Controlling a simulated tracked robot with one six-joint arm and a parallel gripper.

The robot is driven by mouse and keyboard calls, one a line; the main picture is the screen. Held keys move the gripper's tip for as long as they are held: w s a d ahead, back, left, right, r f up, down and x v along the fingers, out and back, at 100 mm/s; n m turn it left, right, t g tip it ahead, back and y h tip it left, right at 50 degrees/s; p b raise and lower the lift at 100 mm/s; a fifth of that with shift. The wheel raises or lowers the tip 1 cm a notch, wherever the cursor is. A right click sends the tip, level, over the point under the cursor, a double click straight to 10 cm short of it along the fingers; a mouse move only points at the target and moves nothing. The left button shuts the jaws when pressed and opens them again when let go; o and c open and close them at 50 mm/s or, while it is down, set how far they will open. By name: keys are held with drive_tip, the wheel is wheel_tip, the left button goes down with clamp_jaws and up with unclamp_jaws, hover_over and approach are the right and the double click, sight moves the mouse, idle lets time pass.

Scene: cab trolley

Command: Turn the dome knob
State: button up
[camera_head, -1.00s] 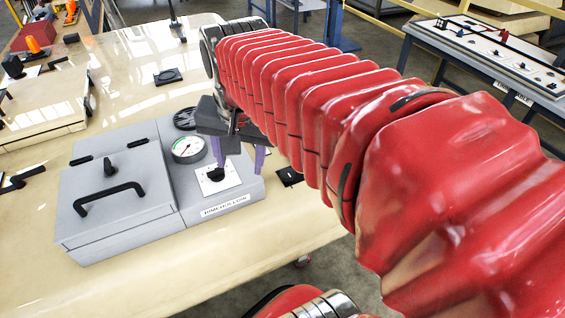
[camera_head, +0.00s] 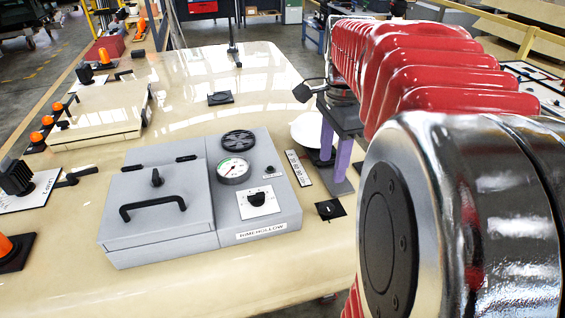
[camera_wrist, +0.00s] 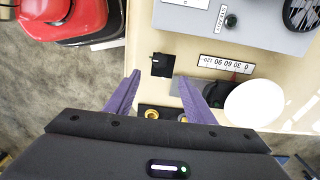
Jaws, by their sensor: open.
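A white round, dome-like piece (camera_head: 305,130) stands right of the grey box, partly behind my gripper. It also shows at the right in the wrist view (camera_wrist: 255,103). I cannot tell for sure that it is the dome knob. A scale strip (camera_head: 298,168) with numbers lies beside it and also shows in the wrist view (camera_wrist: 226,64). My gripper (camera_head: 333,168) points down with its purple fingers apart and nothing between them. In the wrist view my gripper (camera_wrist: 161,77) is left of the white piece, with the right finger nearer to it. Their contact with the table is unclear.
The grey box (camera_head: 210,200) has a handled lid, a gauge (camera_head: 234,169) and a black knob on a white plate (camera_head: 258,202). A small black square plate (camera_head: 330,210) lies near the table's right edge. The table (camera_head: 170,290) is clear in front.

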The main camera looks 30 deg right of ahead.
sight(326, 206)
wheel_tip(326, 206, down, 14)
drive_tip(key=shift+r, duration=0.15)
idle(0.5)
drive_tip(key=c, duration=1.1)
